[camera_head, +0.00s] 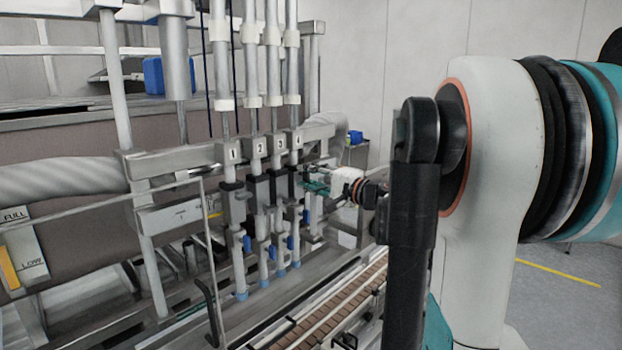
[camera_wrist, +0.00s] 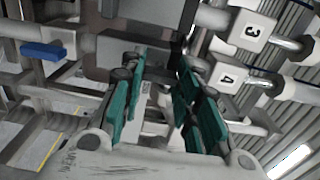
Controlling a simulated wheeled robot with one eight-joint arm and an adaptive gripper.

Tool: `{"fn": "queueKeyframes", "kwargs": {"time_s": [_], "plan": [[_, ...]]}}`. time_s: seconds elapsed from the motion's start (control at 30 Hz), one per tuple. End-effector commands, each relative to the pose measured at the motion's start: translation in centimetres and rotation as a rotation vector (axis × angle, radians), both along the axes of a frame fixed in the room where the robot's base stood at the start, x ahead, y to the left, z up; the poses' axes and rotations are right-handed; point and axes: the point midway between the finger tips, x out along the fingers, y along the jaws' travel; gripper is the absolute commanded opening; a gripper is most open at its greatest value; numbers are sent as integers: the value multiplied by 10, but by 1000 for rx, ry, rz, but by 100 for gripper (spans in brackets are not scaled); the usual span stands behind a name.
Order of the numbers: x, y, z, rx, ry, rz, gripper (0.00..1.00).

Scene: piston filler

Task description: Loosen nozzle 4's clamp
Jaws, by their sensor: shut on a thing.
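The number 4 block (camera_head: 297,139) is the rightmost of the numbered blocks in the head view; the wrist view also shows its 4 label (camera_wrist: 228,79). Nozzle 4's clamp (camera_head: 295,182) is a dark piece below that block. My gripper (camera_head: 312,186) reaches in from the right at clamp height. In the wrist view its teal fingers (camera_wrist: 158,82) are on either side of a dark and grey part at the clamp, and it is shut on it. The fingers and nearby hardware hide the exact contact.
Blocks 1 (camera_head: 232,153), 2 (camera_head: 257,147) and 3 (camera_head: 280,143) stand close on the left, with tubes above and blue-tipped nozzles below. A brown conveyor (camera_head: 325,312) runs underneath. A metal rail (camera_head: 170,160) lies left. Open floor (camera_head: 560,295) shows at right.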

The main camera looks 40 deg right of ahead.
Motion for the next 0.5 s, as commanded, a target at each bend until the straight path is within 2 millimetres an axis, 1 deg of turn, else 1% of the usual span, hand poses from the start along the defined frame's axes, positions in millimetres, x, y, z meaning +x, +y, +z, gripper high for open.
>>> {"fn": "queueKeyframes", "kwargs": {"time_s": [0.47, 0.5], "plan": [[0, 1, -1, -18, 1, 1, 6], [0, 1, -1, -18, 1, 1, 32]]}}
